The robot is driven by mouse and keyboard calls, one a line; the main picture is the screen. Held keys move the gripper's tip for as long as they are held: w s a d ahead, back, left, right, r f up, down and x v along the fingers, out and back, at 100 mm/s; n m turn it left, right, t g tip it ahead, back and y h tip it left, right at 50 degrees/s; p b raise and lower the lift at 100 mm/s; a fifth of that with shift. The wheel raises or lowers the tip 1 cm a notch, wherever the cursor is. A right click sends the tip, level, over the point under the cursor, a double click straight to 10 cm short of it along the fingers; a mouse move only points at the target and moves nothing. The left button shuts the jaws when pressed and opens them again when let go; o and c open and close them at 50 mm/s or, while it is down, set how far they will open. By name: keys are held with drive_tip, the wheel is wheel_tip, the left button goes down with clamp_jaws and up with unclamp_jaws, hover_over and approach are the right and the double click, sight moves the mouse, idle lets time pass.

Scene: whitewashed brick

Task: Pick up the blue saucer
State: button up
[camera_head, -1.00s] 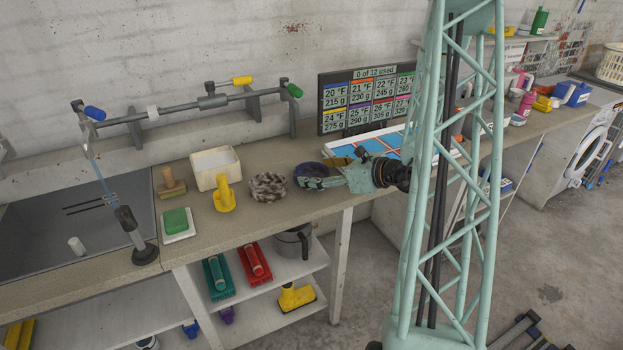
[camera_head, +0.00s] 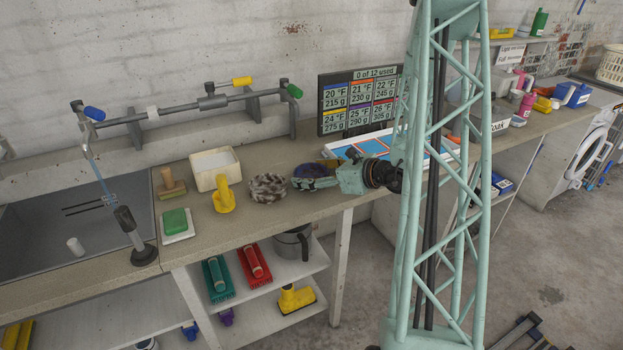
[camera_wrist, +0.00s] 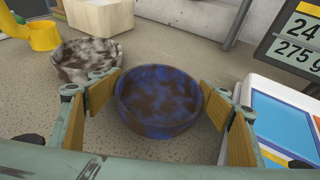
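The blue saucer is a round, bowl-like dish mottled blue and brown (camera_wrist: 158,76). It stands upright on the counter in the wrist view, and part of it shows in the head view (camera_head: 305,170) behind my gripper. My gripper (camera_wrist: 160,105) is open, with wooden-looking pads on the left and right of the dish. The dish lies between the pads, close to them; I cannot tell whether either pad touches it. In the head view my gripper (camera_head: 315,183) is low over the counter at the dish.
A brown-and-white mottled dish (camera_head: 268,187) stands close on the left. Beyond it are a yellow object (camera_head: 224,197) and a white tub (camera_head: 215,168). A white tray with blue panels (camera_wrist: 285,125) is close on the right, below a display board (camera_head: 357,103).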

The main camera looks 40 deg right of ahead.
drive_tip(key=c, duration=0.6)
drive_tip(key=shift+r, duration=0.15)
drive_tip(key=shift+r+p, duration=0.45)
drive_tip(key=shift+r, duration=1.1)
drive_tip(key=s+a, duration=0.1)
drive_tip(key=s, duration=0.4)
drive_tip(key=s+a+r, duration=0.1)
drive_tip(key=s, duration=0.4)
drive_tip(key=s+a+p, duration=0.1)
drive_tip(key=s, duration=0.4)
drive_tip(key=shift+s+a+r, duration=0.25)
drive_tip(key=shift+a+r, duration=0.05)
drive_tip(key=shift+r, duration=0.05)
drive_tip(key=shift+c, duration=0.2)
drive_tip(key=shift+w, duration=0.1)
